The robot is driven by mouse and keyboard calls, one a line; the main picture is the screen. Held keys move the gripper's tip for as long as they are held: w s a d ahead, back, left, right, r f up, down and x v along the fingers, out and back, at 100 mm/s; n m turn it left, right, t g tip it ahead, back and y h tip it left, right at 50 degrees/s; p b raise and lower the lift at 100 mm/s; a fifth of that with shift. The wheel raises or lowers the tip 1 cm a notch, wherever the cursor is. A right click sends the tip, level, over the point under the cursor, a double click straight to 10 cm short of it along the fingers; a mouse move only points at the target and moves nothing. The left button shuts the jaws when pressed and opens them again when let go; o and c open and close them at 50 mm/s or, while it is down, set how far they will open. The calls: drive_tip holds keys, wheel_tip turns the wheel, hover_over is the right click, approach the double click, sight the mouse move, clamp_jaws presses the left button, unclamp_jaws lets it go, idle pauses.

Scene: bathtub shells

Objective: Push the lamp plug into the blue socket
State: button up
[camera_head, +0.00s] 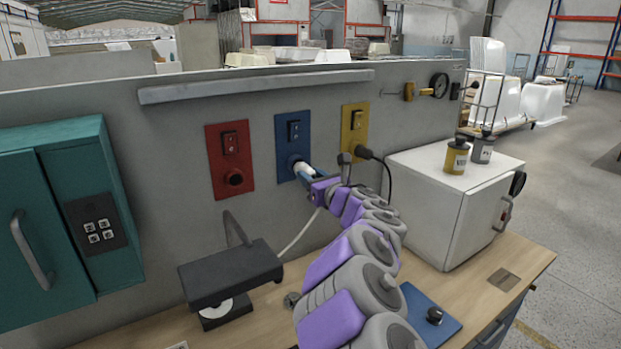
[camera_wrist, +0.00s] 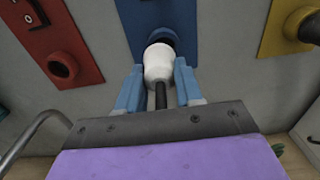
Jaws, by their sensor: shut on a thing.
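The blue socket panel (camera_head: 288,135) is on the grey wall between a red and a yellow one. Its round dark socket (camera_wrist: 162,38) is at the top of the wrist view. The white lamp plug (camera_wrist: 158,66) is at the socket's mouth, roughly lined up with it; how far in it sits is hidden. My gripper (camera_wrist: 158,78) is shut on the plug, one blue finger on each side. In the head view my gripper (camera_head: 308,173) reaches the blue panel. The dark desk lamp (camera_head: 230,275) stands on the bench, with a pale cord rising toward the plug.
The red socket panel (camera_head: 229,160) is empty. A black plug (camera_head: 361,152) sits in the yellow socket panel (camera_head: 355,120). A teal cabinet (camera_head: 60,215) is at left. A white box (camera_head: 440,205) with two bottles stands right of my arm.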

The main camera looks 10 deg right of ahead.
drive_tip(key=shift+d, duration=0.2)
drive_tip(key=shift+w+d, duration=0.15)
drive_tip(key=shift+d, duration=0.05)
drive_tip(key=shift+x, duration=1.25)
drive_tip(key=o, duration=1.1)
drive_tip(key=shift+a, duration=0.1)
drive_tip(key=p+v, duration=0.2)
drive_tip(key=v, duration=1.5)
